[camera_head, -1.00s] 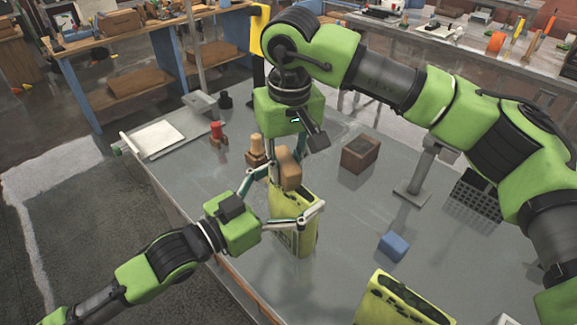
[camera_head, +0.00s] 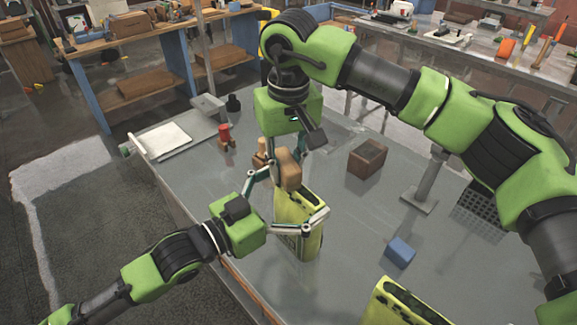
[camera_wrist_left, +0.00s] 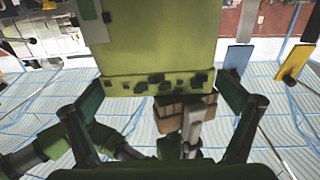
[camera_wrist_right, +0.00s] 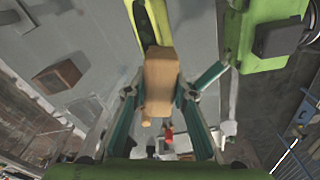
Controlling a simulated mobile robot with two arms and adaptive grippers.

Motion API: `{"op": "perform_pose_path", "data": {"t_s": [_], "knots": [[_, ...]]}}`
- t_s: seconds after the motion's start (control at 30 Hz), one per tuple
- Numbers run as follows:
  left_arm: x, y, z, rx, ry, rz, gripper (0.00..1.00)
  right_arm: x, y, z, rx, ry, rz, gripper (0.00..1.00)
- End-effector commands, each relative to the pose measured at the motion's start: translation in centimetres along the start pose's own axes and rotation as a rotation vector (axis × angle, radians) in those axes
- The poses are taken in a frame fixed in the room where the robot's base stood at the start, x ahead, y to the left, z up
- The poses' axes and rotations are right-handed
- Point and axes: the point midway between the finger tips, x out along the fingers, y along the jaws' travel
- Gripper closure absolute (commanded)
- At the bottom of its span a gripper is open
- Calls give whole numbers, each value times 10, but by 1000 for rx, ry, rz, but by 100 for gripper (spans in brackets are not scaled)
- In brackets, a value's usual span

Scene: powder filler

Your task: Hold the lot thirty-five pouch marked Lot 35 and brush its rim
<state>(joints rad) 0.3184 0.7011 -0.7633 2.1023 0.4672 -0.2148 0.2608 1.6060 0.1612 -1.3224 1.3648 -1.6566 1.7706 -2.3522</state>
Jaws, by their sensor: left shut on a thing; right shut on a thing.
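A yellow-green pouch (camera_head: 297,228) with dark patches stands upright at the table's near side. Its lot marking is not readable. My left gripper (camera_head: 296,200) is shut on it, one finger on each side; the pouch fills the left wrist view (camera_wrist_left: 160,55) between the fingers. My right gripper (camera_wrist_right: 160,95) points down from above, shut on a brown block-shaped brush (camera_wrist_right: 160,75). In the head view the brush (camera_head: 288,170) is at the pouch's top left end. I cannot tell whether it touches the rim. The bristles are hidden.
A second yellow-green pouch (camera_head: 405,305) stands at the near right. A blue block (camera_head: 400,252), a brown box (camera_head: 367,158), a post stand (camera_head: 425,185) and a dark rack (camera_head: 480,208) are on the right. A red-topped item (camera_head: 226,138) and a white plate (camera_head: 167,140) are at the left.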

Motion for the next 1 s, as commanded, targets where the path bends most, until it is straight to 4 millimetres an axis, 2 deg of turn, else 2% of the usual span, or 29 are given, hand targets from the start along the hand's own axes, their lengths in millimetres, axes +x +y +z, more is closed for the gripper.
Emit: {"op": "perform_pose_path", "data": {"t_s": [0.03, 0.37, 0.73, 1.0], "knots": [[0, 14, -5, -7, 18, 25, 12, -2, 4, -10, 19, 31, 1, 100], [0, 15, -5, -9, 17, 26, 12, -3, 5, -8, 21, 33, 1, 100], [0, 14, -4, -10, 15, 25, 22, -6, 9, 6, 19, 33, 0, 100], [0, 14, -4, -10, 12, 23, 22, -6, 9, 12, 14, 33, -1, 100]]}}
